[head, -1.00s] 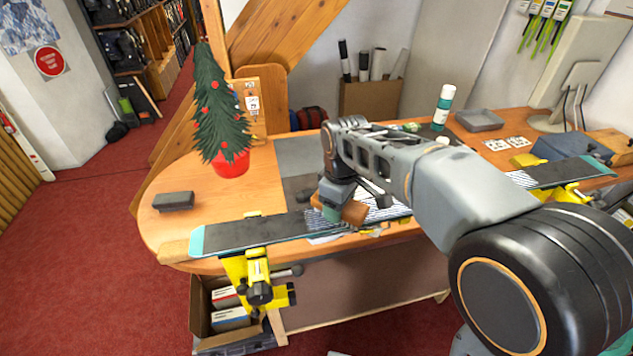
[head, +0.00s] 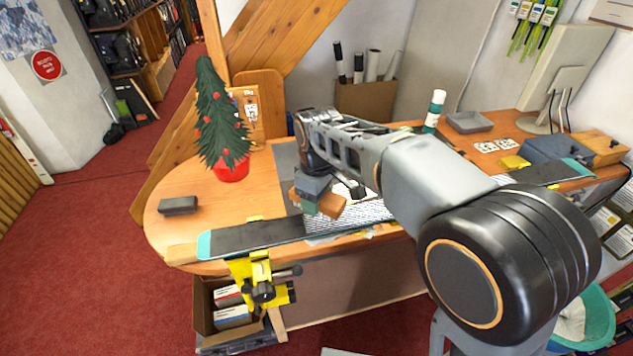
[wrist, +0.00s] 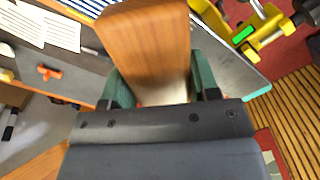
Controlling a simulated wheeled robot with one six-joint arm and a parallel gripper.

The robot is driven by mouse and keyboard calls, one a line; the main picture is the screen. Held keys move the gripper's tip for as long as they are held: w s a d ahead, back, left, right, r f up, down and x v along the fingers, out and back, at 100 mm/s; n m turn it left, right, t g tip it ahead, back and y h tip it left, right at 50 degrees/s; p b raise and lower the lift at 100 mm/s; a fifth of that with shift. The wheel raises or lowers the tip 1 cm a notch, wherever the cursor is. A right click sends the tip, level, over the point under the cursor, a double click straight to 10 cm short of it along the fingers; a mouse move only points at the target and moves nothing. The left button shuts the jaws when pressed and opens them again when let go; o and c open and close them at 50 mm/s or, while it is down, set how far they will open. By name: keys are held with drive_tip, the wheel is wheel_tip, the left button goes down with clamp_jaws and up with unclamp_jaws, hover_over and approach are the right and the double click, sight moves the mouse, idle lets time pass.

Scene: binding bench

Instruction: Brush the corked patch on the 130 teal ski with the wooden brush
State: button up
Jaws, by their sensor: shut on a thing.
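The ski (head: 258,236) is dark with a teal tip and lies along the front of the bench. My arm covers part of its middle, and its far end shows at the right. It also shows in the wrist view (wrist: 228,66). My gripper (head: 312,200) is shut on the wooden brush (head: 332,205), a brown block, above and just behind the ski in the head view. In the wrist view the brush (wrist: 146,45) sits between the green fingers of my gripper (wrist: 160,90). The brush appears clear of the ski. I cannot make out the corked patch or any number.
A yellow vise (head: 262,278) stands under the ski's left part. A small decorated tree in a red pot (head: 231,168) and a dark block (head: 178,205) are on the bench's left.

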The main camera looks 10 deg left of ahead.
drive_tip(key=shift+r, duration=1.4)
